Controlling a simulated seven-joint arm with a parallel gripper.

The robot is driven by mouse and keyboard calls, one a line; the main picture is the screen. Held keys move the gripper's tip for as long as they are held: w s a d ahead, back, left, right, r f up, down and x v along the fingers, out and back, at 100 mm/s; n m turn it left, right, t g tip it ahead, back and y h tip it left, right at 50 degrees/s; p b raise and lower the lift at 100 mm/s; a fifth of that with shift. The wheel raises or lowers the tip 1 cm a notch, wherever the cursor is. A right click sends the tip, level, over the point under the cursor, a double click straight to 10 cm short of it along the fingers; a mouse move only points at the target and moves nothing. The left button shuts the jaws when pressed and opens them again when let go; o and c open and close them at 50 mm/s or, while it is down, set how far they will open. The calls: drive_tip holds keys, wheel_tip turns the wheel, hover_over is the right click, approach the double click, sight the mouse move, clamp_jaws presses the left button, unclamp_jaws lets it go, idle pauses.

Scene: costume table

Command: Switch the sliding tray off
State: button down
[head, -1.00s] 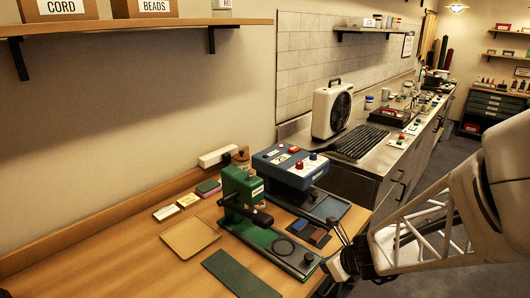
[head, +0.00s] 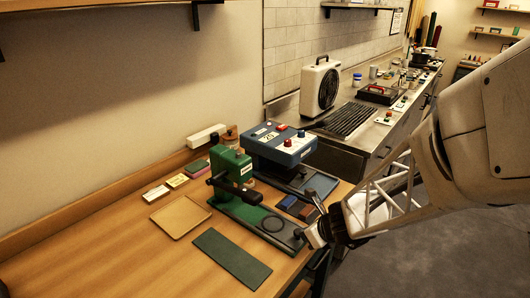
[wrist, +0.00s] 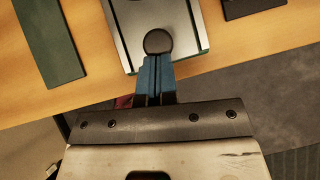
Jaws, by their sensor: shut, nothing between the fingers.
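A green press (head: 230,168) stands on the wooden bench. Its long base carries the grey sliding tray (head: 262,222), which has a dark round knob at its front end. In the wrist view the grey tray (wrist: 150,15) points towards me, with the dark knob (wrist: 158,42) near its end. My gripper (head: 308,237) is at the bench's front edge, beside the tray's front end. In the wrist view its blue fingertips (wrist: 157,60) are together, empty, and right at the knob's near side. I cannot tell whether they touch it.
A blue machine (head: 280,143) with red knobs stands behind the press. A dark green mat (head: 232,257) and a tan tray (head: 180,215) lie to the left. The bench's left front is clear.

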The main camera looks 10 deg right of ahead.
sight(269, 223)
drive_tip(key=w+a, duration=0.9)
drive_tip(key=shift+w+a, duration=0.35)
idle(0.4)
drive_tip(key=shift+s+d+r, duration=0.15)
drive_tip(key=shift+s+d, duration=0.3)
drive_tip(key=shift+s, duration=0.15)
drive_tip(key=shift+s+d+r, duration=0.15)
drive_tip(key=shift+s+d, duration=0.25)
drive_tip(key=shift+s, duration=0.1)
drive_tip(key=shift+s+d+r, duration=0.15)
drive_tip(key=shift+s+d, duration=0.2)
drive_tip(key=shift+s, duration=0.15)
drive_tip(key=v, duration=1)
drive_tip(key=shift+s+a+f, duration=0.1)
